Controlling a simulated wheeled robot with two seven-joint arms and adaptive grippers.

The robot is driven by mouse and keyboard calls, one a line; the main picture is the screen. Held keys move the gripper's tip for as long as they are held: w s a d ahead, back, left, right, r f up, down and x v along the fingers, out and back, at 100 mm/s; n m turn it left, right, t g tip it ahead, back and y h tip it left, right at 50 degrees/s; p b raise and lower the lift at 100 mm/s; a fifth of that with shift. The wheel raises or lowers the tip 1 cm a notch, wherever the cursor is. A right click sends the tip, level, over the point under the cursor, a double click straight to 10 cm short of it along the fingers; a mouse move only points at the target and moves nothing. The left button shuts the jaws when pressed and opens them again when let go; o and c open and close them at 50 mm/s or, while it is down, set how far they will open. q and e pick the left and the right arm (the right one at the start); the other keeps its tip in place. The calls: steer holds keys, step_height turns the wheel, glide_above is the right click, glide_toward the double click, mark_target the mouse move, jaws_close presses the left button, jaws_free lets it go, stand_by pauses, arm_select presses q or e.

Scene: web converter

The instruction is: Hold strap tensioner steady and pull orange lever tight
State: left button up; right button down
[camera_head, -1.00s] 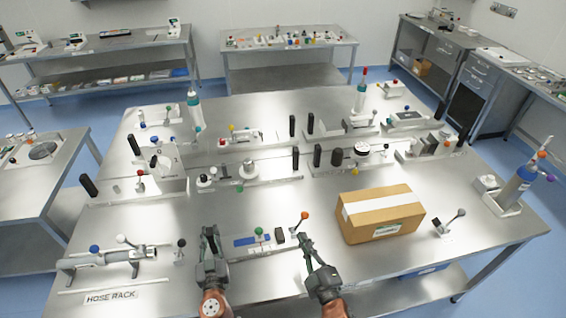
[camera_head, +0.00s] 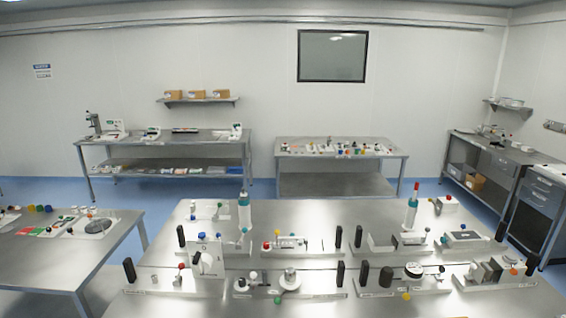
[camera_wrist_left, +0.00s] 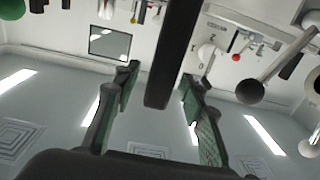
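The strap tensioner and its orange lever cannot be made out in the current frames. My right gripper is not in view.
A side table (camera_head: 70,262) stands at left. More tables (camera_head: 340,178) stand along the back wall.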

arm_select(q)
steer(key=shift+s, duration=0.1)
steer(key=s, duration=1.1)
steer(key=shift+s+d, duration=0.3)
steer(key=shift+s, duration=0.1)
